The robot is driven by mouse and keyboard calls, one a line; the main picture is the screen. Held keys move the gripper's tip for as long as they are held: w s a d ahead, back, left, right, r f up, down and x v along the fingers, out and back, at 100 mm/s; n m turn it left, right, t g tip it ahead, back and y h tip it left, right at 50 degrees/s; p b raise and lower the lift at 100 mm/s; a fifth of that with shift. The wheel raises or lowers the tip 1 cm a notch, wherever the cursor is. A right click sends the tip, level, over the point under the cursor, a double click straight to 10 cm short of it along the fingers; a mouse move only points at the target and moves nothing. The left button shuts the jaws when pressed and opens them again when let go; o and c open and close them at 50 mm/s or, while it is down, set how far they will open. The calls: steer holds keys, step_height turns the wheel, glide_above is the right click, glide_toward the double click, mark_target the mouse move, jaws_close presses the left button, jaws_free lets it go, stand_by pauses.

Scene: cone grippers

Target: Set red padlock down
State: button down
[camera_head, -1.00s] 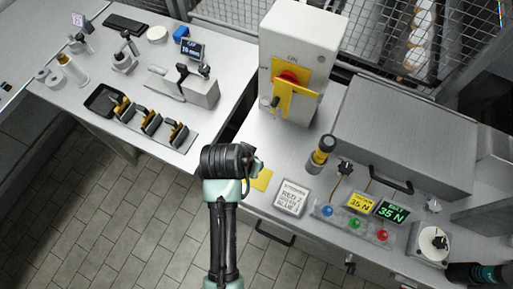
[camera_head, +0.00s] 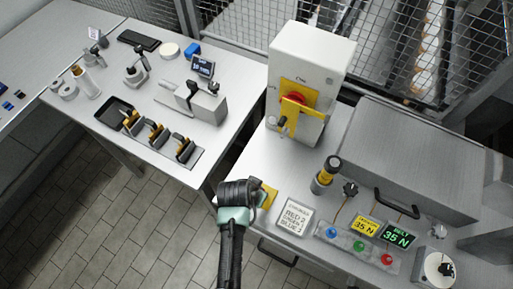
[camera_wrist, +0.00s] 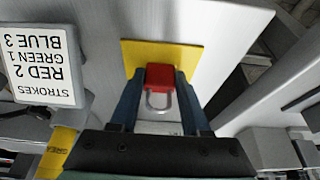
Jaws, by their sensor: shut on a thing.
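The red padlock (camera_wrist: 160,76) shows in the wrist view, its body toward the top and its silver shackle toward my palm. My gripper (camera_wrist: 160,84) has a finger on each side of it and is shut on it. Behind the padlock is a flat yellow pad (camera_wrist: 187,54) on the grey counter; I cannot tell whether the padlock touches it. In the head view the yellow pad (camera_head: 269,196) is at the counter's front edge, partly covered by my wrist. The padlock and fingertips are hidden there.
A strokes sign (camera_head: 295,217) lies right of the pad. A white switch box (camera_head: 312,60) with a yellow plate stands behind. Bare counter lies between the box and pad.

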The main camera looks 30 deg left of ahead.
steer(key=shift+c, duration=1.8)
jaws_free()
steer(key=shift+f, duration=0.1)
steer(key=shift+r, duration=0.25)
steer(key=v, duration=1.2)
steer(key=shift+p, duration=0.3)
